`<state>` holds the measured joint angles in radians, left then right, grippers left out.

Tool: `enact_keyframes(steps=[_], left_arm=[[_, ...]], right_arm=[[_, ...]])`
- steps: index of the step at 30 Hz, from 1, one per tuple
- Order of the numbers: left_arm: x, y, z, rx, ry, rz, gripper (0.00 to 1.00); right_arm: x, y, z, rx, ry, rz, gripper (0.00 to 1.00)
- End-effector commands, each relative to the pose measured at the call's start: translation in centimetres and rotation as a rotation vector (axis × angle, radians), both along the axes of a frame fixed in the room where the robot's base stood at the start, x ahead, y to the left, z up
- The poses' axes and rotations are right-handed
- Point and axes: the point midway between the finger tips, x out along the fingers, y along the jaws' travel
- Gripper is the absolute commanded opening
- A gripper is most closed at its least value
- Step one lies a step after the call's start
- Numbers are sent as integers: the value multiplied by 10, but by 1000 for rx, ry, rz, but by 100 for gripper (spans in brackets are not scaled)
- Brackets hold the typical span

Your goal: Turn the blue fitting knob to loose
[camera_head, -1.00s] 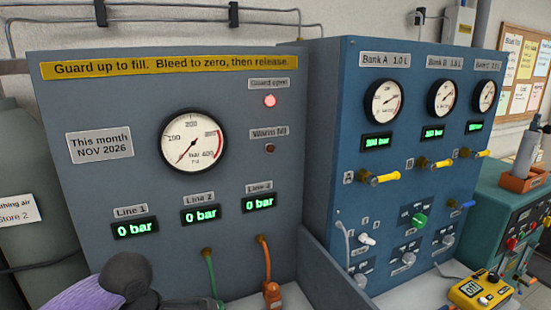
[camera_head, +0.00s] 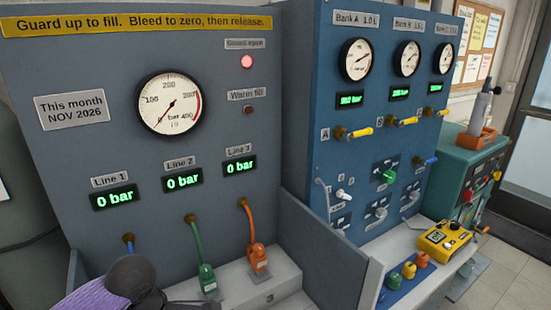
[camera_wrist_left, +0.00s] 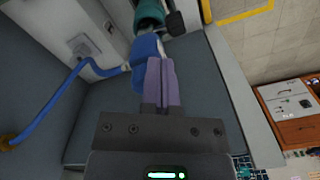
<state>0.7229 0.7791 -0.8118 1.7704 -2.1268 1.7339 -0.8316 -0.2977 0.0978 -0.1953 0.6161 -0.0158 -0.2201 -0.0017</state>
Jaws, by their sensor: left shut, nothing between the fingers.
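In the left wrist view a blue fitting (camera_wrist_left: 147,47) sits just beyond the tips of my left gripper (camera_wrist_left: 161,62). The purple fingers are shut together with nothing between them. Their tips overlap the fitting's edge in the picture; I cannot tell whether they touch it. A blue hose (camera_wrist_left: 45,110) curves from the fitting to a brass port at left. In the head view the top of the blue hose (camera_head: 128,240) shows under Line 1, but my left arm hides the fitting. My right gripper is in neither view.
A green fitting (camera_head: 207,280) and an orange fitting (camera_head: 258,259) with hoses stand to the right of my left arm. A teal cylinder end (camera_wrist_left: 148,14) is beyond the blue fitting. A grey divider (camera_head: 325,258) separates the blue panel. Line displays read 0 bar.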

Motion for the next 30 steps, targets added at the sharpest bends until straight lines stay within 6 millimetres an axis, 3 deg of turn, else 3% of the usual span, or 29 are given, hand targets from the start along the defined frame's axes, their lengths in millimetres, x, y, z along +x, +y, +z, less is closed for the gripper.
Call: enact_keyframes(steps=[30], left_arm=[[4, 9, 1, 1, 0, 0, 0]], right_arm=[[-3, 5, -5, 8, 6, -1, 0]])
